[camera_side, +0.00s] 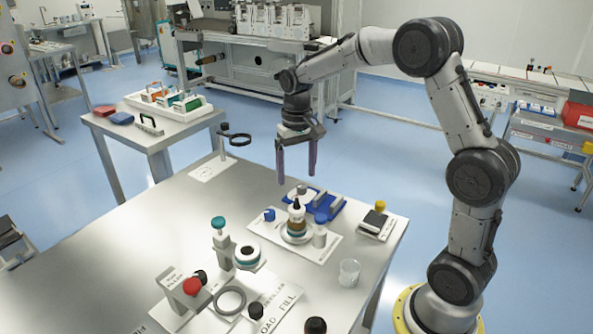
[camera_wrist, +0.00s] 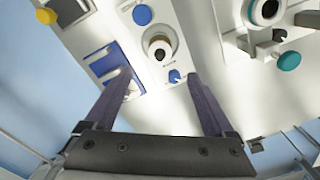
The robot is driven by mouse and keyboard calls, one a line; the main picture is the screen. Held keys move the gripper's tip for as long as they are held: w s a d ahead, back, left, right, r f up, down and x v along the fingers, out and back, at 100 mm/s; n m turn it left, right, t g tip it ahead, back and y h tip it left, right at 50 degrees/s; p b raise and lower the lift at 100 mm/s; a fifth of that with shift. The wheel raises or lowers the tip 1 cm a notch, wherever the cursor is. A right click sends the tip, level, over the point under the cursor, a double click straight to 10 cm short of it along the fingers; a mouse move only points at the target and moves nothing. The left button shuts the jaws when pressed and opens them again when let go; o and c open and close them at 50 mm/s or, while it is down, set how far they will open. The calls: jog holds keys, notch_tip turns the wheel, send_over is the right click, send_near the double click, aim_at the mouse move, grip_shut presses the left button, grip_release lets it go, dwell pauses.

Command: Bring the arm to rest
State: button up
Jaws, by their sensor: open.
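My gripper (camera_side: 297,160) hangs fingers-down above the back part of the metal table (camera_side: 190,225) in the side view. Its two purple-grey fingers (camera_wrist: 155,95) are apart with nothing between them. Below and slightly in front of it, a dark-tipped bottle (camera_side: 296,210) stands upright on a round base on a white plate. A blue fixture (camera_side: 325,203) sits just behind it. In the wrist view the blue fixture (camera_wrist: 103,60) lies by the left finger, and a round part with a dark centre (camera_wrist: 160,48) shows beyond the fingers.
A clear glass (camera_side: 349,272) stands near the table's right edge. A yellow-knobbed block (camera_side: 376,218) sits behind it. A black ring on a stand (camera_side: 237,139) rises at the back left. A red-knobbed fixture (camera_side: 190,288) and a teal-knobbed post (camera_side: 220,235) stand at the front.

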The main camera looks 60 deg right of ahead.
jog(key=s+a+r+n+t, duration=0.1)
jog(key=s+a+r+t, duration=0.1)
jog(key=s+a+r, duration=0.3)
jog(key=s+a+r+n+t, duration=0.1)
jog(key=s+a+r+t, duration=0.1)
jog(key=s+r, duration=0.35)
jog(key=s+a+f+n, duration=0.1)
jog(key=s+a+n, duration=0.1)
jog(key=s, duration=0.4)
jog(key=s+a+f+n+t, duration=0.1)
jog(key=s+a+f+n, duration=0.1)
jog(key=s, duration=0.5)
jog(key=shift+t, duration=0.3)
